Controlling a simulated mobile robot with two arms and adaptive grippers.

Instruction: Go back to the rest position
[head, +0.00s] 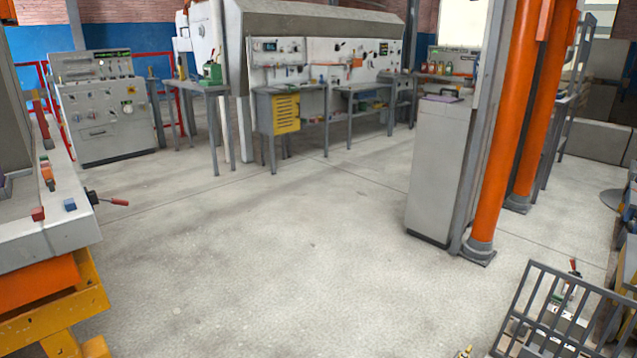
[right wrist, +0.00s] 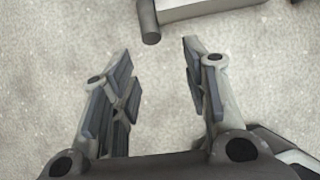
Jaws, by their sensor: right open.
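My right gripper (right wrist: 158,80) shows in the right wrist view with its two fingers spread apart. There is nothing between the fingers, only bare grey floor beyond them. No part of the right gripper can be made out for certain in the head view. My left gripper does not show in either view.
A white panel mould (head: 50,228) on a yellow-orange stand (head: 60,310) is at the left. An orange column (head: 508,130) and grey cabinet (head: 435,165) stand at the right. A grey barred frame (head: 560,310) is at the lower right. The middle floor (head: 270,250) is clear.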

